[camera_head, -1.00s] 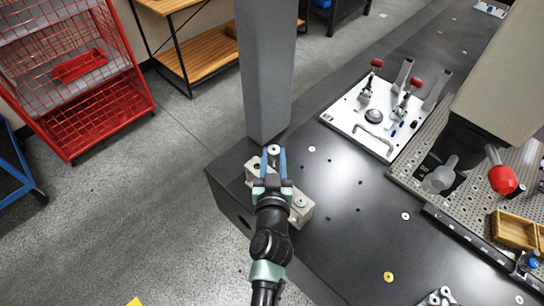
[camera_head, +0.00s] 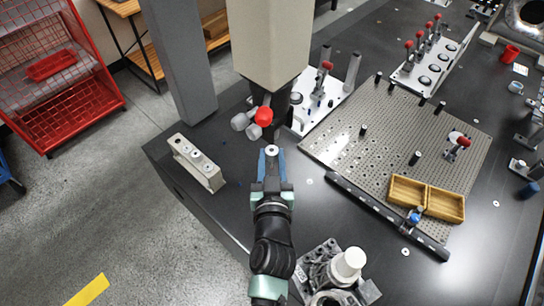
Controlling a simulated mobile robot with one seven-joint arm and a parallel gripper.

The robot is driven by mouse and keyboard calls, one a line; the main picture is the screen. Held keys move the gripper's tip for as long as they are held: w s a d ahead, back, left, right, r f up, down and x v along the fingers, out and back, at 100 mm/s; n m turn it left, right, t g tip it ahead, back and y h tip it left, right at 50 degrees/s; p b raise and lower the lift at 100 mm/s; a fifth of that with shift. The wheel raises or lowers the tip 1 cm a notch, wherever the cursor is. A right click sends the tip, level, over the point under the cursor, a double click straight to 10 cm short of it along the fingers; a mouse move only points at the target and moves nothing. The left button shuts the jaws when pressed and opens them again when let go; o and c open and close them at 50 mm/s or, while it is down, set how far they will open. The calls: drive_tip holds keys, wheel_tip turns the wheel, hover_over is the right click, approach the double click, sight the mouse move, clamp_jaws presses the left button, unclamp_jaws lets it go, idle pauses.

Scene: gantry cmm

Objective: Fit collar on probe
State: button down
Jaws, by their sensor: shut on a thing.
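My gripper (camera_head: 272,163) is shut on a small pale metal collar (camera_head: 271,150), which shows between the tips of its blue fingers. The probe head (camera_head: 284,97) hangs dark under the beige gantry column (camera_head: 270,40). It has a red ball end (camera_head: 263,116) and grey rounded ends pointing left. In the picture the collar lies just below the red end; they appear apart, but the height gap is unclear. The beige collar block (camera_head: 198,163) stands on the table to the left, with round fittings on its top. The probe's underside is partly hidden.
A grey pillar (camera_head: 181,60) stands behind the block. A white fixture plate (camera_head: 318,110) with clamps is behind the probe. A metal part (camera_head: 335,275) stands at the front. Black table is clear around my gripper.

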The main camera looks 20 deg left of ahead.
sight(272, 148)
drive_tip(key=shift+d, duration=0.1)
drive_tip(key=shift+r, duration=0.2)
drive_tip(key=shift+r+p, duration=0.15)
drive_tip(key=shift+p, duration=0.2)
drive_tip(key=shift+r+p, duration=1.65)
drive_tip(key=shift+r, duration=0.1)
drive_tip(key=shift+r, duration=0.25)
idle(0.4)
drive_tip(key=shift+c, duration=2.4)
unclamp_jaws()
